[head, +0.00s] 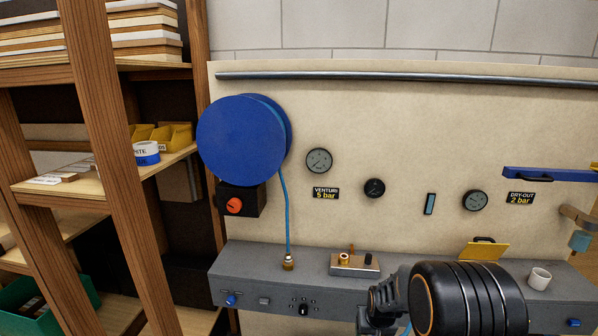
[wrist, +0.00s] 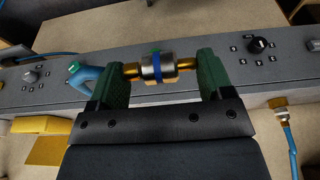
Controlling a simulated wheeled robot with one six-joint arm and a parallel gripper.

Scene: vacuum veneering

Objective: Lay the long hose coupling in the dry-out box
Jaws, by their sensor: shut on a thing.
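The hose coupling (wrist: 152,68) has brass ends, a silver body and a blue band. In the wrist view my gripper (wrist: 157,74) is shut on it, with one green finger at each brass end. The coupling lies crosswise between the fingers, with the grey ledge behind it. In the head view my dark arm covers the front right, and the gripper and coupling are hidden.
The grey ledge (head: 240,268) carries a brass fitting on a block (head: 354,265) and a white cup (head: 539,278). A blue hose (head: 284,215) hangs from the blue reel (head: 240,138). A blue bottle (wrist: 86,80) shows beside the left finger. Wooden shelving (head: 100,120) stands left.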

